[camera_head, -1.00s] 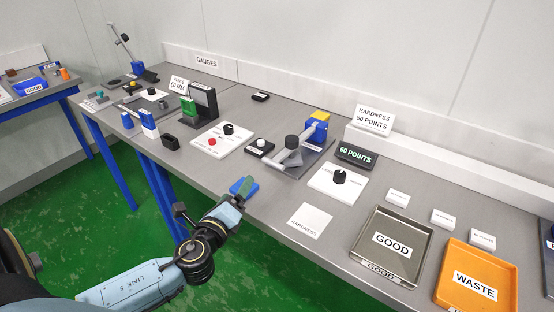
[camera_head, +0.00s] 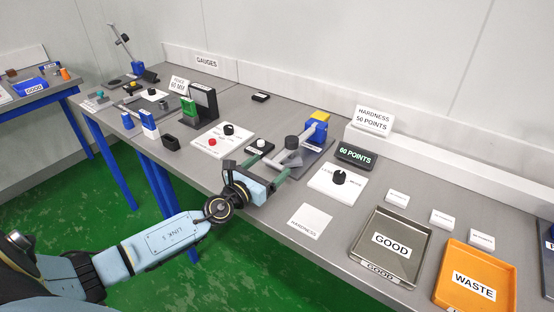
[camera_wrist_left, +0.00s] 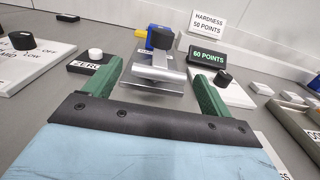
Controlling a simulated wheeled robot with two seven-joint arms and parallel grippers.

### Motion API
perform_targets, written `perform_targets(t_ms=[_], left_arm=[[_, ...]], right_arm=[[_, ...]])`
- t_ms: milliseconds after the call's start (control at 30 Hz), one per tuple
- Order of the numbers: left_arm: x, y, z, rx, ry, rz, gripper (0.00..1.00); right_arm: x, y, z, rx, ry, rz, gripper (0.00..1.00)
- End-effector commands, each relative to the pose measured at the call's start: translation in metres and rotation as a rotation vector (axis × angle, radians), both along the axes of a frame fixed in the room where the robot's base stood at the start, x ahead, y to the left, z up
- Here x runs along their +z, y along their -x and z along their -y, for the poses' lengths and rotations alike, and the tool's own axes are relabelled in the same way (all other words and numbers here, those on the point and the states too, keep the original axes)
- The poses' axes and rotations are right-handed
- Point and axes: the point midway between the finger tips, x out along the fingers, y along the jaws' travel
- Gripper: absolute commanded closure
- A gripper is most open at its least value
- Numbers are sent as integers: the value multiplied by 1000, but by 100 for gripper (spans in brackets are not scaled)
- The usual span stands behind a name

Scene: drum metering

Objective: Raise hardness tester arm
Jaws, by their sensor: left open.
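The hardness tester (camera_head: 316,131) has a blue body with a yellow top on a grey base plate. Its grey arm (camera_head: 286,158) reaches toward the front and carries a dark cylinder (camera_head: 292,142). The arm lies low over the plate. My left gripper (camera_head: 270,167) is open just in front of the arm's near end, with green fingers spread. In the left wrist view the arm (camera_wrist_left: 158,72) stands beyond and between the open fingers (camera_wrist_left: 157,72); nothing is held. The tester's blue body is partly hidden there behind the cylinder (camera_wrist_left: 162,38). My right gripper is not in view.
A black box with a white button (camera_head: 261,146) sits left of the tester. A white dial panel (camera_head: 338,182) and a display reading 60 POINTS (camera_head: 356,156) stand to the right. The GOOD tray (camera_head: 372,272) and orange WASTE tray (camera_head: 448,284) are further right.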

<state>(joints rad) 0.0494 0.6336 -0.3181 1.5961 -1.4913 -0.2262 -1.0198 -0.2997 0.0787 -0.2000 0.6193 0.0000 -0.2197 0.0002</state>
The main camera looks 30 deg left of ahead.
Motion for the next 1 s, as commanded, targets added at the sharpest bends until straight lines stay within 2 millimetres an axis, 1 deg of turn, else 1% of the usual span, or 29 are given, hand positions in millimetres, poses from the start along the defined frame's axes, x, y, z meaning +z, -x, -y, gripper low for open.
perform_targets(t_ms=[33,100,300,433,700,1000], left_arm=[[0,-10,0,2,0,3,16],[0,-20,2,0,1,2,16],[-1,-40,3,1,1,1,16],[-1,-45,4,0,1,0,16],[0,-45,4,0,1,-1,16],[0,-45,4,0,1,0,56]], right_arm=[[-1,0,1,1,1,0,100],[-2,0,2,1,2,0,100],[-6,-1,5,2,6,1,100],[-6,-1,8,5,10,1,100],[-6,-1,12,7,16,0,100],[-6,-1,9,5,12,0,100]])
